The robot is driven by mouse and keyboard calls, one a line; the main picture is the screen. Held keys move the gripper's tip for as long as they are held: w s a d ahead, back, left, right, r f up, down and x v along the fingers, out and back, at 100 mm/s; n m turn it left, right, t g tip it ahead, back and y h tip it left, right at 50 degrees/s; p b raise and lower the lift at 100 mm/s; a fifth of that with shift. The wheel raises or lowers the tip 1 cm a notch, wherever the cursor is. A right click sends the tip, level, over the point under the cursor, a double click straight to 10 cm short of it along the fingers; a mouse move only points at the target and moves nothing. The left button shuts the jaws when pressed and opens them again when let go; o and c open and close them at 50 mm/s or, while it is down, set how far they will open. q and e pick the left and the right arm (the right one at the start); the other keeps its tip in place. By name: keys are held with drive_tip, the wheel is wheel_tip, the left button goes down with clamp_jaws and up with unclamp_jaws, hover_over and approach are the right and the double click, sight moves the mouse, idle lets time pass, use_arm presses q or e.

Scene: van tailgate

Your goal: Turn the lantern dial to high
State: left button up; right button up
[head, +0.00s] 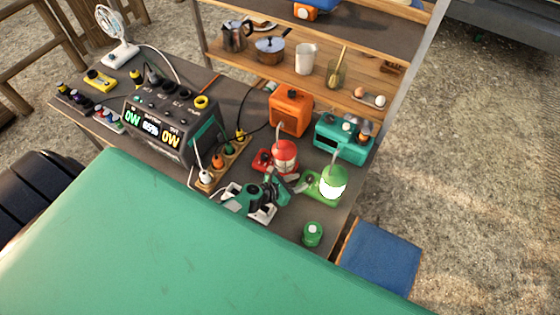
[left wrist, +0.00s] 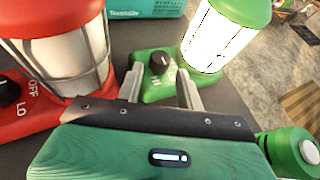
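The green lantern (head: 332,184) stands lit on the bench; it also shows in the left wrist view (left wrist: 216,38). Its black dial (left wrist: 159,62) is on the green base, with small pale marks below it. My left gripper (head: 296,185) reaches toward this base from the left. In the left wrist view its two fingers (left wrist: 160,88) are apart, with the dial just beyond and between their tips; contact is not clear. A red lantern (head: 285,155), unlit, stands behind the gripper; its black dial (left wrist: 9,92) has OFF and LO marks. My right gripper is not seen.
A small green canister (head: 313,234) stands near the bench's front corner. A teal box (head: 343,139) and an orange box (head: 290,112) stand behind the lanterns. A power station (head: 170,130) and power strip (head: 222,166) are to the left.

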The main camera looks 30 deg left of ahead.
use_arm(q)
drive_tip(key=v, duration=0.9)
drive_tip(key=shift+b, duration=0.3)
drive_tip(key=shift+o, duration=0.2)
